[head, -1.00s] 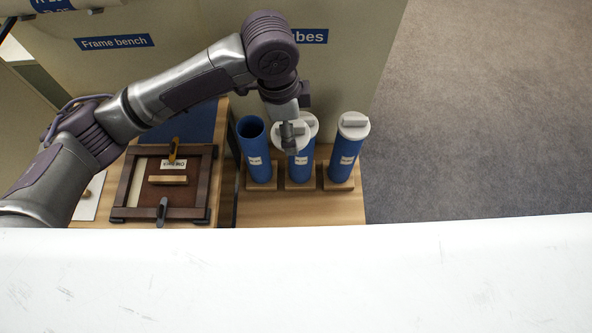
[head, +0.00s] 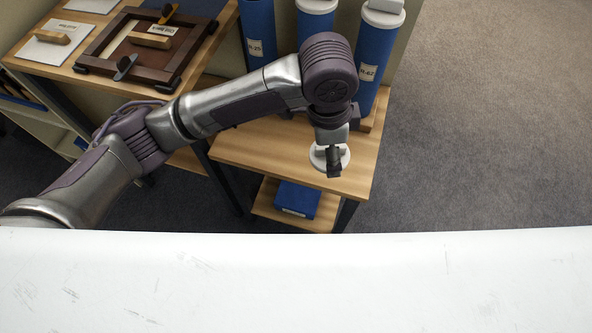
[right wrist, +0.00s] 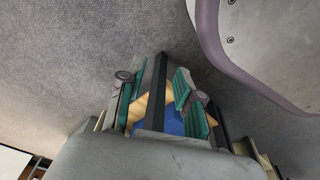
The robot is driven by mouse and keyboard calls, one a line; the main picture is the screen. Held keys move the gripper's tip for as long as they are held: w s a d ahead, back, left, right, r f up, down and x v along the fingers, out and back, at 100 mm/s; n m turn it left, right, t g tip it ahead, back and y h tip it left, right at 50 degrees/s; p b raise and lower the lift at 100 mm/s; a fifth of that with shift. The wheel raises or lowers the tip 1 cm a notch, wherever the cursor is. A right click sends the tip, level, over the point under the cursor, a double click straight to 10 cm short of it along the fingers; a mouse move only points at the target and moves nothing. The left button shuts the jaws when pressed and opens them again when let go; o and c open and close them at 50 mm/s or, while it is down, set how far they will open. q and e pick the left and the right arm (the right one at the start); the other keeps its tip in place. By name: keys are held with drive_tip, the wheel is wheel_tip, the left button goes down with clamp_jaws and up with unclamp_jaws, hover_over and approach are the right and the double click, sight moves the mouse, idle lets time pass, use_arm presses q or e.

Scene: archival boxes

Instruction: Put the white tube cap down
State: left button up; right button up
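The white tube cap (head: 318,158) is in the head view, over the bare front part of the tube table (head: 240,148). My left gripper (head: 333,163) is shut on it from above and hides part of it. I cannot tell whether the cap touches the wood or hangs just above it. My right gripper (right wrist: 163,108) shows only in its wrist view. Its teal-padded fingers are apart, with nothing held between them.
Several blue tubes stand behind: a left one (head: 258,40), a middle one (head: 315,30) and a right one (head: 375,50), the latter two white-capped. A wooden frame (head: 108,52) lies on the left bench. A blue box (head: 297,199) sits on the lower shelf.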

use_arm(q)
drive_tip(key=shift+s+d+f, duration=0.1)
drive_tip(key=shift+s+f, duration=0.1)
drive_tip(key=shift+f, duration=0.4)
drive_tip(key=shift+f+b, duration=0.2)
drive_tip(key=shift+b, duration=0.1)
drive_tip(key=b, duration=0.2)
hover_over(296, 150)
wheel_tip(296, 150, down, 7)
drive_tip(key=shift+r, duration=0.15)
wheel_tip(296, 150, down, 3)
drive_tip(key=shift+f+b, duration=0.15)
drive_tip(key=shift+b, duration=0.5)
drive_tip(key=shift+f, duration=0.3)
use_arm(e)
drive_tip(key=w+r, duration=0.5)
drive_tip(key=r, duration=0.5)
drive_tip(key=shift+a+r+t, duration=0.25)
drive_tip(key=shift+r+t, duration=0.1)
drive_tip(key=shift+t, duration=0.05)
drive_tip(key=shift+f, duration=0.1)
